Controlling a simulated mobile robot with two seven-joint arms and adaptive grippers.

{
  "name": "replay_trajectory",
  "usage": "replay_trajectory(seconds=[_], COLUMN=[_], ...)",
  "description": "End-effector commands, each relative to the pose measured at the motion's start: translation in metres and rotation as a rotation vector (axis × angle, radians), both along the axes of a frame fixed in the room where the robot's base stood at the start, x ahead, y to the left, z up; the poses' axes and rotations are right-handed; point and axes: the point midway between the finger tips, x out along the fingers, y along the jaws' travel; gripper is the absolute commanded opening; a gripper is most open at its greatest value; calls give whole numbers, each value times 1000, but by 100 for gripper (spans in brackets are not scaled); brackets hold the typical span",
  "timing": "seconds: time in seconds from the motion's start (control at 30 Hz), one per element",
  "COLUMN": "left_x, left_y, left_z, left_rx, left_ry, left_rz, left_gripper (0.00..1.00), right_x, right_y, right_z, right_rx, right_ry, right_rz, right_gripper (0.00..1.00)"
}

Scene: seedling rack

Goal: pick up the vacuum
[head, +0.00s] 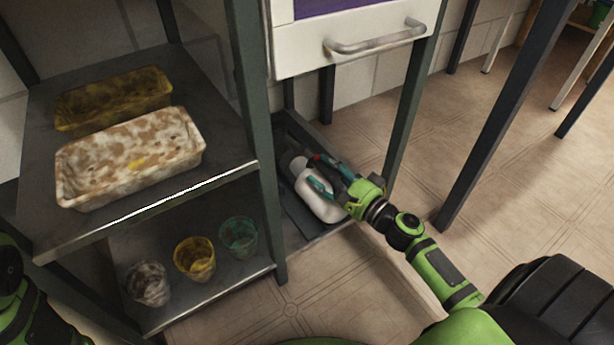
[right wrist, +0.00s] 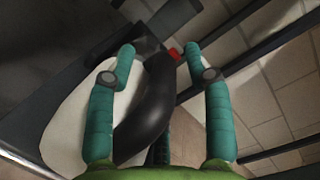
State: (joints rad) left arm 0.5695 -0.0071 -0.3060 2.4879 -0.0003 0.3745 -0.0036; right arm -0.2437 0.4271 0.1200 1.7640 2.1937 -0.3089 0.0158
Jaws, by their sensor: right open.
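The vacuum (head: 321,207) is a white and dark handheld unit lying on the low dark shelf under the white drawer, in the middle of the head view. My right gripper (head: 325,172) reaches over it from the right. In the right wrist view the vacuum's black curved handle (right wrist: 150,101) lies between the two teal fingers of the gripper (right wrist: 160,58), with a red button near its far end. The fingers are apart. I cannot tell whether either finger touches the handle. The white body (right wrist: 72,128) shows behind the left finger. My left gripper is not in view.
A metal rack (head: 210,156) at the left bears two stained troughs (head: 130,155) above and several small pots (head: 195,258) below. A white drawer (head: 350,45) with a metal handle hangs above the vacuum. Dark legs (head: 405,115) stand close to my right arm. The floor at right is mostly clear.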

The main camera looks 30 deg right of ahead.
Motion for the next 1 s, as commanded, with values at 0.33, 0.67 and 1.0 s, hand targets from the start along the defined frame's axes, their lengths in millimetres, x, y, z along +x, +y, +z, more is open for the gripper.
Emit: replay_trajectory(seconds=[0.33,0.67,1.0], left_x=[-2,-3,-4], left_y=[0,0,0], left_z=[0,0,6], left_rx=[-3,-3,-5], left_ry=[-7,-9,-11], left_rz=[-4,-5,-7], left_gripper=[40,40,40], right_x=[8,9,9], right_y=[2,2,2], right_z=[0,7,14], right_rx=[0,-1,0], right_ry=[1,-12,-11], right_rz=[-1,2,1], right_gripper=[47,0,0])
